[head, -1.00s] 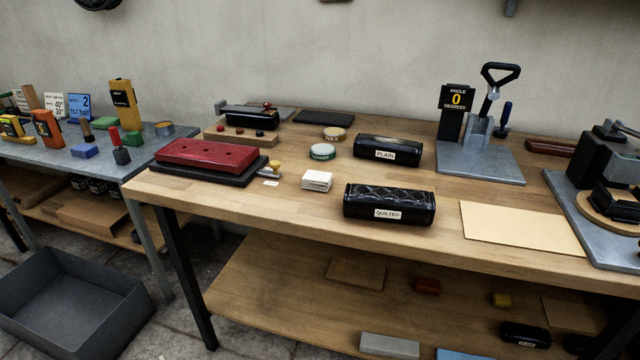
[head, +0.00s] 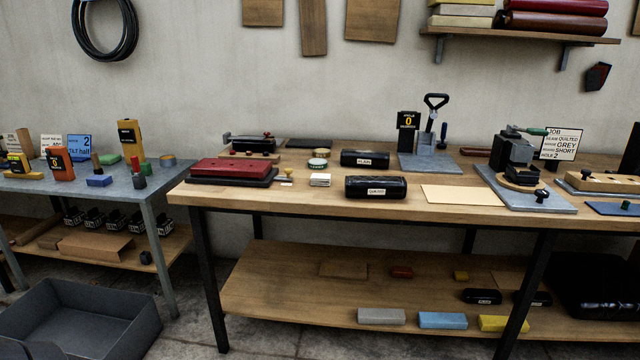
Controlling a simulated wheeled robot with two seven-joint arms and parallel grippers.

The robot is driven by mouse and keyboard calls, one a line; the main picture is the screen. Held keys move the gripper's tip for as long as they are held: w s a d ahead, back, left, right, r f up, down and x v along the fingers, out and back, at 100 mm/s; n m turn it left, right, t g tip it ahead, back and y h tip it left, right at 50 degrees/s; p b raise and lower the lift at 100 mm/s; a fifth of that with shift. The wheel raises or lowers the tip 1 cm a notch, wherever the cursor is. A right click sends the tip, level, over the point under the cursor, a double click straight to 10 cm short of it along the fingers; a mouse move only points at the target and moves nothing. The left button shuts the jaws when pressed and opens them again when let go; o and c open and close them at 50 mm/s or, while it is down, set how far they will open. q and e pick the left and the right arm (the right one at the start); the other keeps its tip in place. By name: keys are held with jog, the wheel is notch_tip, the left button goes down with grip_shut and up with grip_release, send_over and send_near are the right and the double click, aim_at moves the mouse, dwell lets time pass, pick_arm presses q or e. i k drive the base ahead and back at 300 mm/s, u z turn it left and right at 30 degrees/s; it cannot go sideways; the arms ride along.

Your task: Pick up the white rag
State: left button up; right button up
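A small white folded stack, which looks like the white rag (head: 320,180), lies on the wooden workbench (head: 300,199) near its front edge. It sits between the red padded block (head: 230,168) on its left and the black roll labelled QUILTED (head: 376,187) on its right. A green-lidded tin (head: 318,164) is just behind it. Nothing covers the rag. Neither of my grippers shows in the head view.
A metal stand (head: 428,163) and a clamp fixture (head: 515,170) stand further right. A grey bin (head: 85,320) is on the floor at left.

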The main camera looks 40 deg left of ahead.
aim_at(317, 179)
jog(key=u, duration=0.75)
jog(key=i, duration=0.75)
jog(key=u, duration=0.6)
jog(key=i, duration=0.9)
jog(key=z, duration=0.5)
